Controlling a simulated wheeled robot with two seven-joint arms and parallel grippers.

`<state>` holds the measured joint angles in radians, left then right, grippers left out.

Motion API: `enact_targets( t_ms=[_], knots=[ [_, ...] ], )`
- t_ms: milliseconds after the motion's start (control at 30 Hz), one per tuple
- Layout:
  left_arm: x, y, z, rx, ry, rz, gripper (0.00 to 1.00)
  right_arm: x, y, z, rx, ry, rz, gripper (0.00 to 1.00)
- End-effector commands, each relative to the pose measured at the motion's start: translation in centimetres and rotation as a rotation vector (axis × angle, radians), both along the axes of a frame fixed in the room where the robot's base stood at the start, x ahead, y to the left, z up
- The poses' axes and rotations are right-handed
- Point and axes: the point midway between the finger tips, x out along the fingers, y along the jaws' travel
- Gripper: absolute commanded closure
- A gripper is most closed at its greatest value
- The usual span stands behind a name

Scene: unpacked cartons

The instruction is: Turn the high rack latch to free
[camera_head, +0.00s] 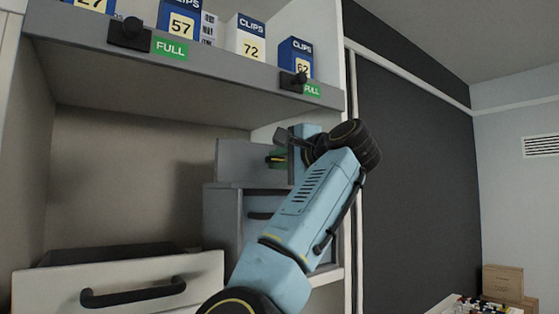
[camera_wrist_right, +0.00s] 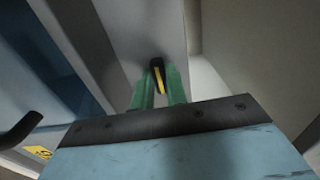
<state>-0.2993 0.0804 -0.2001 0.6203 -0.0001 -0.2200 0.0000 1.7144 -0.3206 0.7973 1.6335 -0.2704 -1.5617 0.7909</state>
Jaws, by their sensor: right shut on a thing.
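The latch is a small black lever with a yellow stripe (camera_wrist_right: 159,78), set on a grey panel in the right wrist view. My right gripper (camera_wrist_right: 160,90) has its green fingers on either side of this lever and is shut on it. In the head view the right gripper (camera_head: 277,158) is at the grey rack (camera_head: 231,155) below the shelf. There the lever is mostly hidden by the fingers, and my blue wrist covers the rack's right side. My left gripper is not in view.
Above, a grey shelf (camera_head: 200,68) carries several clip boxes (camera_head: 252,40), with black knobs (camera_head: 131,33) and green FULL labels on its front edge. A white drawer (camera_head: 120,285) with a black handle is at lower left. Brown cartons (camera_head: 503,283) stand far right.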

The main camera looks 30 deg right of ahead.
Motion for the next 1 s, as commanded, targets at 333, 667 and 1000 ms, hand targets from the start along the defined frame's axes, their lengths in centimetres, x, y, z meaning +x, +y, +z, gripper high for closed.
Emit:
enact_targets(
  t_ms=[333,667,1000],
  knots=[
    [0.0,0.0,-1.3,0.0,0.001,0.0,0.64,0.0,-0.1,-0.3,-0.13,-0.008,-0.002,1.0],
    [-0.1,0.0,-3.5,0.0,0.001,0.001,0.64,0.0,-0.1,-0.4,-0.42,-0.03,-0.002,1.0],
    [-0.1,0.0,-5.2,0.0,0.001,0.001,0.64,0.0,-0.2,-0.3,-0.743,-0.054,-0.003,1.0]
  ],
)
